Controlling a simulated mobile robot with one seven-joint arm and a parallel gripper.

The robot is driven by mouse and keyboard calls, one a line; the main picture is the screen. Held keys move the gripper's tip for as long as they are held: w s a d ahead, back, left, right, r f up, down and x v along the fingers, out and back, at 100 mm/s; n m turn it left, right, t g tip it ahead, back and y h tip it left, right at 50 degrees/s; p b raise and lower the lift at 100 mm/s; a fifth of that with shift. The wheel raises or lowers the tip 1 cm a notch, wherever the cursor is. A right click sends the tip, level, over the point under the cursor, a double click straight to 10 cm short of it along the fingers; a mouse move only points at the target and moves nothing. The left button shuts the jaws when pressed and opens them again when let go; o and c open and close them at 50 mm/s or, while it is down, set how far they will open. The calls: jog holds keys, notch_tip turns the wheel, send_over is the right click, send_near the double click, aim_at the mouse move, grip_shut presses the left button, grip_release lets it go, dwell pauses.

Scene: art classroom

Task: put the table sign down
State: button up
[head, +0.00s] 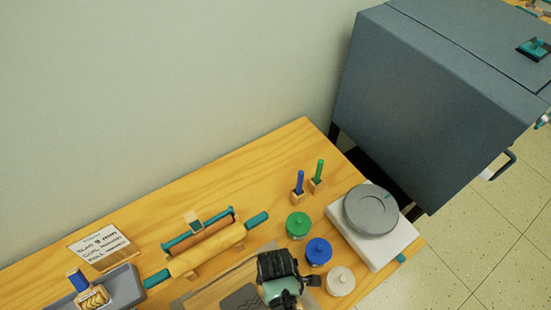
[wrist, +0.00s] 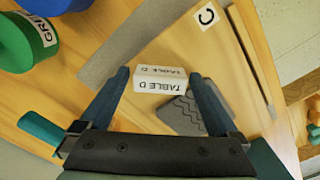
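The table sign (wrist: 160,80) is a small white tent card lettered "TABLE D" in the wrist view. It appears to stand on the wooden board beside a dark grey wavy-textured mat (wrist: 180,117). My gripper (wrist: 160,74) has one blue finger on each side of the sign, with a narrow gap showing at both sides, so it looks open around it. In the head view my gripper (head: 280,275) is low over the board at the bottom centre. It hides the sign there, and its fingertips cannot be seen.
Green (head: 298,224), blue (head: 319,250) and white (head: 340,280) lidded jars stand just right of my gripper. A round grey turntable (head: 371,210) is beyond them. A rolling pin (head: 207,250) lies to the left on the wooden table (head: 150,215). A dark cabinet (head: 430,100) stands behind right.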

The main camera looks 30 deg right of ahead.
notch_tip(320, 180, up, 12)
jog(key=shift+r, duration=0.2)
dwell(0.5)
jog(key=w+r+m+t+h, duration=0.15)
jog(key=w+r+t, duration=0.45)
jog(key=w+r, duration=0.65)
jog(key=w+a+r+m+t, duration=0.15)
jog(key=w+r+t, duration=0.35)
jog(key=r, duration=0.6)
jog(key=w+a+r+m+t, duration=0.1)
jog(key=w+r+m+t, duration=0.15)
jog(key=w+r, duration=0.6)
jog(key=s+a+r+t, duration=0.1)
jog(key=r+t, duration=0.1)
jog(key=r, duration=0.4)
jog(key=s+a+r+m+t, duration=0.1)
jog(key=s+r+t, duration=0.1)
jog(key=r, duration=0.5)
jog(key=s+a+r+t, duration=0.1)
jog(key=r+t, duration=0.2)
jog(key=r, duration=0.3)
jog(key=s+a+r+m+t, duration=0.1)
jog(key=s+a+r+t, duration=0.1)
jog(key=s+r, duration=0.3)
jog(key=s+a+r+m+t+y, duration=0.1)
jog(key=s+r+t, duration=0.4)
jog(key=r, duration=0.8)
jog(key=shift+s+a+m, duration=0.45)
jog(key=shift+s+a, duration=0.15)
